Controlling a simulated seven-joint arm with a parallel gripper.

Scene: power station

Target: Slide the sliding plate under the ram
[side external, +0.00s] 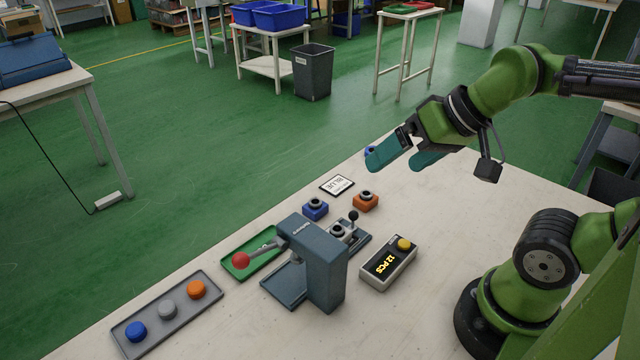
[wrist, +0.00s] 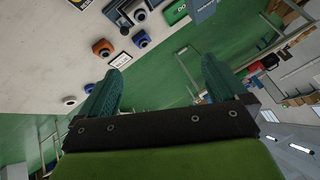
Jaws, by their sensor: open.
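In the side view, the sliding plate (side external: 361,244) is a dark grey plate behind the press, with a black ball-topped handle (side external: 354,215) and a round black-and-silver part on it. The grey-blue press (side external: 325,265) stands in front and partly hides the plate. Its ram is not clearly visible under the head, above the base (side external: 285,283). A lever with a red ball (side external: 240,260) points left. In the wrist view, the plate (wrist: 118,14) is at the top edge, partly cut off. My gripper (side external: 401,160) is open and empty, high above the far table end, well apart from the plate.
A blue block (side external: 315,211), an orange block (side external: 366,203) and a white card (side external: 337,186) lie behind the plate. A counter box with yellow button (side external: 389,266) stands right of the press. A green tray (side external: 240,268) and a three-button tray (side external: 165,325) are left. The table's right middle is clear.

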